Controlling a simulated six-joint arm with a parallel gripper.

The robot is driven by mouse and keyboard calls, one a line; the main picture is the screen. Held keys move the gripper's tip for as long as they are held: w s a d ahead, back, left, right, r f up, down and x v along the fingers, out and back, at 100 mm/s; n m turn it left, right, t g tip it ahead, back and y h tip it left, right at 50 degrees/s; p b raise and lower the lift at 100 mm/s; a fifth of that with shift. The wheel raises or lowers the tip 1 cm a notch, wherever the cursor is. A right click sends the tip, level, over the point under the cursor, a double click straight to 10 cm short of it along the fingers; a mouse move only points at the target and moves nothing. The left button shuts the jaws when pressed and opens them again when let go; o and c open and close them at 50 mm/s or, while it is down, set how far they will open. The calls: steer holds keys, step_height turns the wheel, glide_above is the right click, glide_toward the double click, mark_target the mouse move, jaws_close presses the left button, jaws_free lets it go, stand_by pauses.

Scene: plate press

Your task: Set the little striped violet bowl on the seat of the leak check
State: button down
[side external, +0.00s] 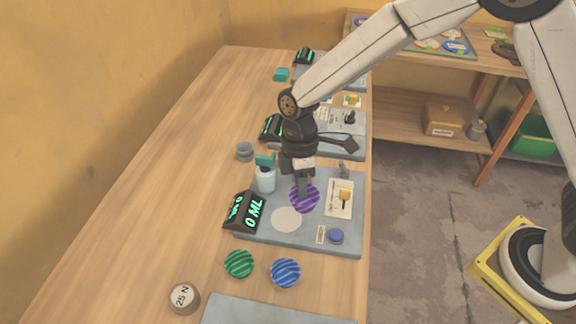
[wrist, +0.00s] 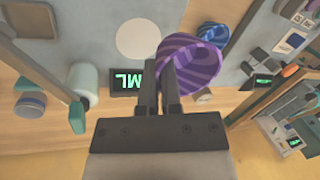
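The little striped violet bowl (side external: 308,204) is in my gripper (side external: 302,190), over the grey plate (side external: 268,243) of the station with the "0 ML" display (side external: 243,212). In the wrist view the bowl (wrist: 200,72) is at the right finger, its rim between the two nearly closed fingertips (wrist: 163,66). The pale round seat (side external: 286,220) on the plate is bare, just left of and nearer the camera than the bowl. It also shows bare in the wrist view (wrist: 138,38). I cannot tell how high the bowl is above the plate.
A green striped bowl (side external: 239,263) and a blue striped bowl (side external: 285,272) stand on the wooden table before the plate. A "25 N" weight (side external: 183,297) lies front left.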

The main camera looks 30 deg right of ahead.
glide_above(285, 213)
steer(key=shift+w+d+f, duration=0.1)
steer(key=shift+f, duration=1.1)
steer(key=shift+w+d+f, duration=0.1)
steer(key=shift+f, duration=1.05)
steer(key=shift+f, duration=0.1)
steer(key=shift+w+a+f, duration=0.1)
steer(key=shift+w+f, duration=0.05)
steer(key=shift+f, duration=1.6)
steer(key=shift+f, duration=0.1)
steer(key=c, duration=0.8)
jaws_free()
steer(key=v, duration=1.2)
